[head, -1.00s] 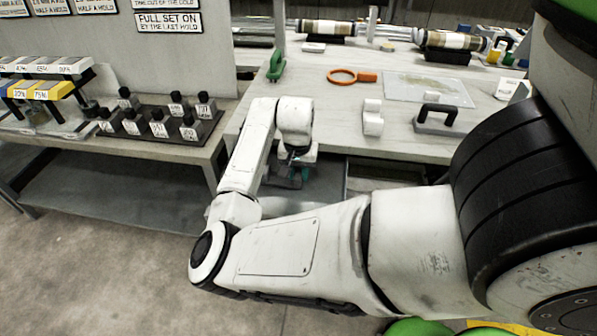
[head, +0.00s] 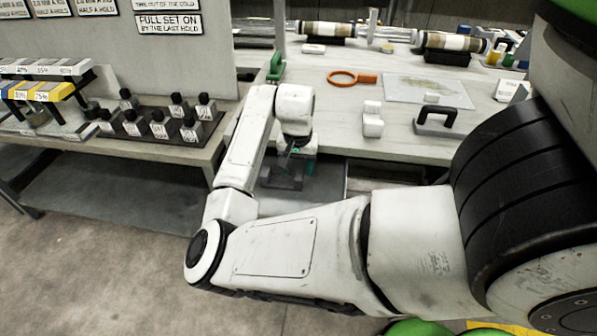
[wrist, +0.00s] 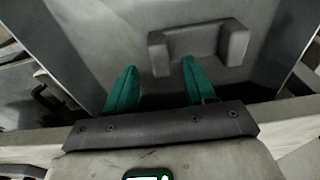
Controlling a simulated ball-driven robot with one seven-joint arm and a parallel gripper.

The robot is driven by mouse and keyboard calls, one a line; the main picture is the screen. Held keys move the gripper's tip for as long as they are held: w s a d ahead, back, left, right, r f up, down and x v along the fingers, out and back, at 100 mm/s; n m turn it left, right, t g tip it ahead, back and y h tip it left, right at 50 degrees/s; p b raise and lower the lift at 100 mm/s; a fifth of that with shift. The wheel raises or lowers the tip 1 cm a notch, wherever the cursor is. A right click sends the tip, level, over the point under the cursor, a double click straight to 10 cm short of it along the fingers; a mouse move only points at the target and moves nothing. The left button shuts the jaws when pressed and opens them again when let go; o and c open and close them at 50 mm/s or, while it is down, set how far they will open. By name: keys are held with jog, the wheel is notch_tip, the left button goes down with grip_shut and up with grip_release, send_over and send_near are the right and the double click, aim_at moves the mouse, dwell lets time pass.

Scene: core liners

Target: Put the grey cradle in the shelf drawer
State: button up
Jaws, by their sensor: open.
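The grey cradle (wrist: 200,42) is a small block with raised ends. In the wrist view it rests on a flat grey surface (wrist: 110,30), just beyond my fingertips. My gripper (wrist: 156,65) is open, its two teal fingers apart with nothing between them. The right fingertip is close to the cradle's lower edge; I cannot tell if they touch. In the head view my gripper (head: 300,163) hangs at the bench's front edge, above the low grey cradle (head: 282,183). My arm hides part of that spot, and I cannot tell whether the grey surface is the drawer's floor.
A rack of black-knobbed weights (head: 158,122) stands on the left bench. A dark handle (wrist: 50,98) shows at left in the wrist view.

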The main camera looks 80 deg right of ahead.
notch_tip(320, 180, up, 8)
jog(key=a, duration=0.1)
jog(key=shift+r, duration=0.15)
jog(key=shift+s, duration=0.1)
